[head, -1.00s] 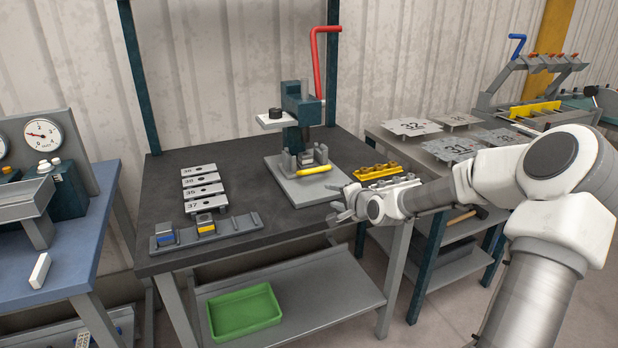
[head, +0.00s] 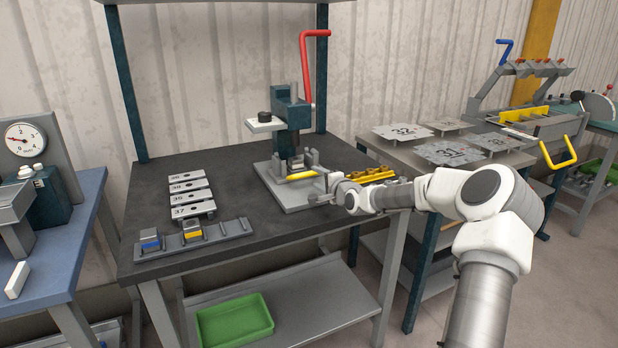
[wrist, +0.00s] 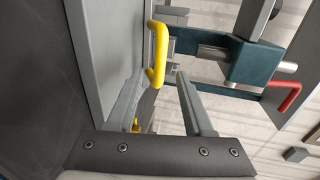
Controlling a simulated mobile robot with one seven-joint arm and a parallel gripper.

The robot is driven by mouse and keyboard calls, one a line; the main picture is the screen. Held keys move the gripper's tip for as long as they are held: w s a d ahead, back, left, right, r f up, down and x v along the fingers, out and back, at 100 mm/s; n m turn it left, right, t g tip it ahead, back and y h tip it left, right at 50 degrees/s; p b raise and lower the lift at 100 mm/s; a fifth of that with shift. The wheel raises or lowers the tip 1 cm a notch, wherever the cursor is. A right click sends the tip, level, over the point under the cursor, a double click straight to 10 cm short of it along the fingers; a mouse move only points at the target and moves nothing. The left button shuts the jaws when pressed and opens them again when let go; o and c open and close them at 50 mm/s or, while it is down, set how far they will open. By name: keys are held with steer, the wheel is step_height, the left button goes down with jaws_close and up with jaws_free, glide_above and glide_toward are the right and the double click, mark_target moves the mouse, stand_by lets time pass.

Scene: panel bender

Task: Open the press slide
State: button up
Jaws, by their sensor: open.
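The press (head: 290,112) is a teal column with a red lever (head: 307,65) on a grey base plate (head: 290,197) on the dark table. A yellow bar handle (head: 301,176) sits low at the front of the press, on what looks like its slide. My gripper (head: 322,188) is just right of this handle, low over the base plate. In the wrist view my gripper (wrist: 162,78) is open and empty. The lower end of the yellow handle (wrist: 159,50) lies ahead, close to the fingertips. I cannot tell whether it touches a finger.
A yellow fixture (head: 368,176) stands on the table close behind my wrist. Numbered plates (head: 187,190) and a grey rack (head: 208,240) with blue and yellow blocks are on the left. A green bin (head: 235,318) is on the lower shelf.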

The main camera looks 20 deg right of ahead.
mark_target(310, 174)
steer(key=shift+b+x, duration=0.4)
steer(key=shift+x, duration=2.8)
steer(key=shift+c, duration=0.2)
jaws_close()
